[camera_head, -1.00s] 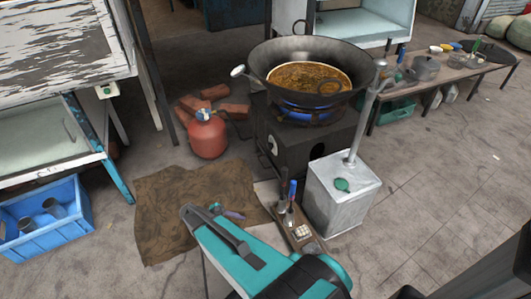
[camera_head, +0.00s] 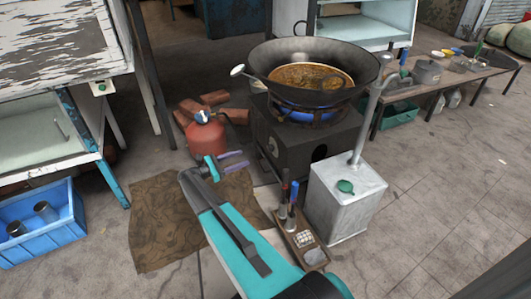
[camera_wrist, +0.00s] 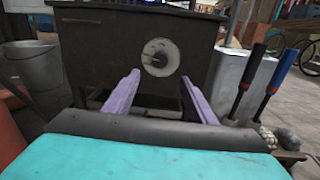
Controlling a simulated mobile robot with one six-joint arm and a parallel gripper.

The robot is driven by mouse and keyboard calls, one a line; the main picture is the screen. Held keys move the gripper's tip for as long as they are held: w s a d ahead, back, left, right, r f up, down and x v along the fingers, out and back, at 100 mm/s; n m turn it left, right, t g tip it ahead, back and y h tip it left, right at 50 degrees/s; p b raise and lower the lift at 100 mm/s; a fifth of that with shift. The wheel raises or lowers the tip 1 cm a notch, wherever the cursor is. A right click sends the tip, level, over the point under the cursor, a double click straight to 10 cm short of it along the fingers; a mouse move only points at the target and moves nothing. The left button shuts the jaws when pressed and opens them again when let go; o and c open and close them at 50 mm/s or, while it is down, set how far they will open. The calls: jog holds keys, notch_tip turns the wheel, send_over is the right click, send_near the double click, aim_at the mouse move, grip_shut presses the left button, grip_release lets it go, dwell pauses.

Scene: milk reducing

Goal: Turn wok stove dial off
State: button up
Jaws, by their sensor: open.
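The black box-shaped stove (camera_head: 290,140) carries a large dark wok (camera_head: 320,60) holding brown contents. A blue glow shows at the burner (camera_head: 303,113) beneath the wok. A round pale dial (camera_wrist: 160,57) sits on the stove's front panel in the wrist view; it also shows small on the stove's left face in the head view (camera_head: 272,147). My gripper (camera_head: 239,160) is open, its purple fingers pointing at that face. In the wrist view the fingertips (camera_wrist: 160,78) are on either side of and slightly below the dial, apparently short of it. Nothing is between them.
A red gas cylinder (camera_head: 206,138) and bricks stand left of the stove. A metal canister (camera_head: 345,200) stands to its right, beside a wooden tray (camera_head: 305,238) with upright tools. A brown cloth (camera_head: 165,225) lies on the floor. A metal bucket (camera_wrist: 35,75) is at left in the wrist view.

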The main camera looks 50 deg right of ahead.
aim_at(268, 148)
jog(key=shift+d, duration=0.15)
jog(key=b+x, duration=0.4)
jog(key=x, duration=0.9)
jog(key=shift+d+b, duration=0.2)
jog(key=shift+b, duration=0.2)
jog(key=shift+s, duration=0.15)
jog(key=c, duration=1)
jog(key=shift+a, duration=0.1)
jog(key=shift+c, duration=0.2)
